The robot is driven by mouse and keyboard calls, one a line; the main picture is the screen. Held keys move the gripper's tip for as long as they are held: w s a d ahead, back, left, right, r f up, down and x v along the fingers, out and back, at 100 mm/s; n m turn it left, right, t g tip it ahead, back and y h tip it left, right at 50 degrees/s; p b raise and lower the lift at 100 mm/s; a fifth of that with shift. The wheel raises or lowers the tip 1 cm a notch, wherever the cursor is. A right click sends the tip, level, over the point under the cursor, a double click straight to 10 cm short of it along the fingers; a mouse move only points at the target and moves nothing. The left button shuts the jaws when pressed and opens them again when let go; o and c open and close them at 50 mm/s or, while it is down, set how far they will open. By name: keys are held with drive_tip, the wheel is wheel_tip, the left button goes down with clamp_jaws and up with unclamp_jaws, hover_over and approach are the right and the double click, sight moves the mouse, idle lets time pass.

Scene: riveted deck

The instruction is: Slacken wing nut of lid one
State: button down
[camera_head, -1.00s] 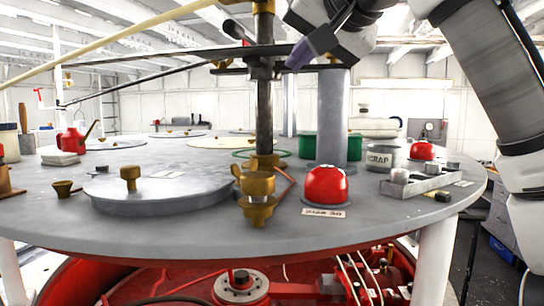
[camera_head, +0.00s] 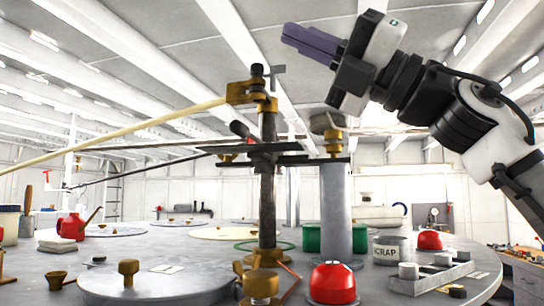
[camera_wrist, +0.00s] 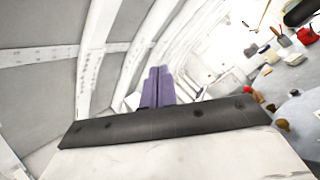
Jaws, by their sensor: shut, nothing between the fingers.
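A grey round lid (camera_head: 190,290) with a brass knob (camera_head: 128,272) lies at the front left of the round deck. Other flat lids lie farther back, including a cream one (camera_head: 215,234). No readable label shows which is lid one, and I cannot make out a wing nut for certain. My gripper (camera_head: 288,36) has purple fingers and is high above the deck, up and right of the central post's top, pointing left. The fingers are together and empty. They also show in the wrist view (camera_wrist: 158,72), pointing toward the roof and wall, with no lid near them.
The dark central post (camera_head: 268,200) carries brass clamps (camera_head: 250,92), cross bars and a long cream pole (camera_head: 120,136). A grey column (camera_head: 336,210) stands right of it. A red dome (camera_head: 332,283), a scrap tin (camera_head: 391,250) and a red can (camera_head: 71,227) stand on the deck.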

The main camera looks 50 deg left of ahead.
wheel_tip(320, 180, down, 10)
drive_tip(key=w+a+n+t+h, duration=0.1)
drive_tip(key=a+n+t+h, duration=0.15)
drive_tip(key=t, duration=0.25)
drive_tip(key=t+h, duration=0.5)
drive_tip(key=t, duration=0.2)
approach(256, 267)
drive_tip(key=f+p, duration=0.1)
drive_tip(key=a+f, duration=0.1)
drive_tip(key=shift+s+f+p, duration=0.2)
drive_tip(key=shift+f+p, duration=0.1)
drive_tip(key=shift+p, duration=0.1)
drive_tip(key=shift+s+a+f+p, duration=0.15)
drive_tip(key=shift+a+p, duration=0.35)
drive_tip(key=shift+a, duration=0.6)
drive_tip(key=shift+s+a+f+p, duration=0.1)
drive_tip(key=shift+s+a+p, duration=0.25)
drive_tip(key=shift+a, duration=0.75)
drive_tip(key=shift+w, duration=0.1)
